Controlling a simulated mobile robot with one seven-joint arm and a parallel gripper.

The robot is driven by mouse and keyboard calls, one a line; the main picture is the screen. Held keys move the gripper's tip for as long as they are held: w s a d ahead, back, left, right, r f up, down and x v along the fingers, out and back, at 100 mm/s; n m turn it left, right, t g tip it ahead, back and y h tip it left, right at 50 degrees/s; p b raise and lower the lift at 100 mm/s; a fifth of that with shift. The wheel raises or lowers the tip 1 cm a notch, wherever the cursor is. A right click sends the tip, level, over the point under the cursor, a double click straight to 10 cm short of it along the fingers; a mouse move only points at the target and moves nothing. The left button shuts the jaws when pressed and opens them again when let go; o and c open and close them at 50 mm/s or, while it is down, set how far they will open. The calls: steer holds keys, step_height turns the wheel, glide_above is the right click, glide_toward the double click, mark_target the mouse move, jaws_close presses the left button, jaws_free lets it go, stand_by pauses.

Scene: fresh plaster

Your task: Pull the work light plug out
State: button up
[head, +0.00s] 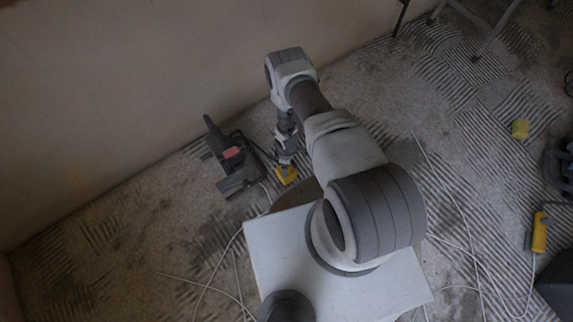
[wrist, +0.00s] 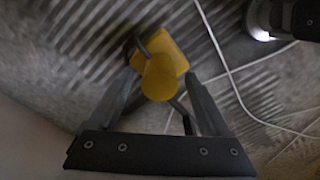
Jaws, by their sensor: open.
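A yellow block-shaped fitting (head: 286,175) lies on the floor near the wall, below my gripper (head: 285,160). In the wrist view the yellow fitting (wrist: 176,50) shows a rounded yellow end (wrist: 160,78) facing the camera, probably a plug. My gripper (wrist: 160,82) is open, with one finger on each side of this rounded end. I cannot tell whether the fingers touch it. A dark cord runs beside the fitting. Which plug belongs to the work light cannot be told from these frames.
A dark power tool (head: 232,158) with a red part stands just left of my gripper, by the wall. White cables (head: 462,215) cross the textured floor. Metal legs (head: 497,30) stand at the top right.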

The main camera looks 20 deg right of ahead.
jaws_close()
stand_by(0.3)
steer(key=shift+r+p, duration=1.45)
steer(key=shift+r, duration=1.3)
jaws_free()
